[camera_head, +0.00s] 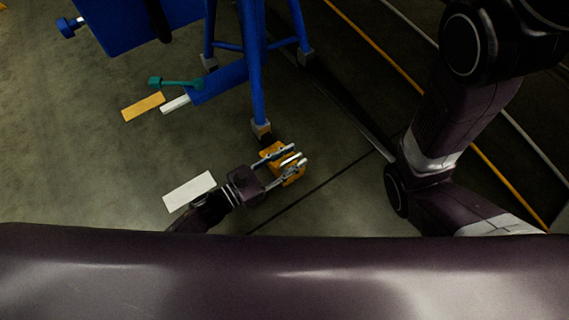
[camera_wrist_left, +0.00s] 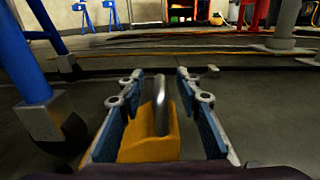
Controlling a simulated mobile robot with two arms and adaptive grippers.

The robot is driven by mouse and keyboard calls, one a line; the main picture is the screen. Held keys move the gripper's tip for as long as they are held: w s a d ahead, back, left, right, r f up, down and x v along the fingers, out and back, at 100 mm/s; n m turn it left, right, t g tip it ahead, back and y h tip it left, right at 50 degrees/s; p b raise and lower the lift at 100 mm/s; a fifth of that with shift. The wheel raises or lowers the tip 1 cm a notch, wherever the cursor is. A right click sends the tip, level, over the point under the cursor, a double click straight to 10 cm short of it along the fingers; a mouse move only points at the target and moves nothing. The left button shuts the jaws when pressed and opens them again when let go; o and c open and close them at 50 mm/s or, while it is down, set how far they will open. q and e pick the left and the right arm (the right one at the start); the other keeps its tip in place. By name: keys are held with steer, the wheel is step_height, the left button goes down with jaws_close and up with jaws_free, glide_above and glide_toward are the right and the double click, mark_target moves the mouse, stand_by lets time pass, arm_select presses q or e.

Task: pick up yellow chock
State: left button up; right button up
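The yellow chock (camera_head: 292,173) lies on the floor close to the foot of a blue stand leg. It has a grey metal bar handle on top. My left gripper (camera_head: 287,164) is at the chock, with its fingers over it. In the left wrist view the chock (camera_wrist_left: 152,140) sits between the two blue-padded fingers of the left gripper (camera_wrist_left: 152,100). The fingers are apart, with gaps visible between them and the handle. The lower part of the chock is hidden by the gripper. My right gripper is not seen in either view.
The blue stand leg (camera_head: 255,75) with its grey foot is right beside the chock; it also shows in the left wrist view (camera_wrist_left: 22,65). A white plate (camera_head: 189,191), an orange plate (camera_head: 143,106) and a green tool (camera_head: 172,83) lie left. Yellow and white lines cross the floor at right.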

arm_select(q)
jaws_close()
stand_by(0.4)
steer(key=shift+r, duration=0.2)
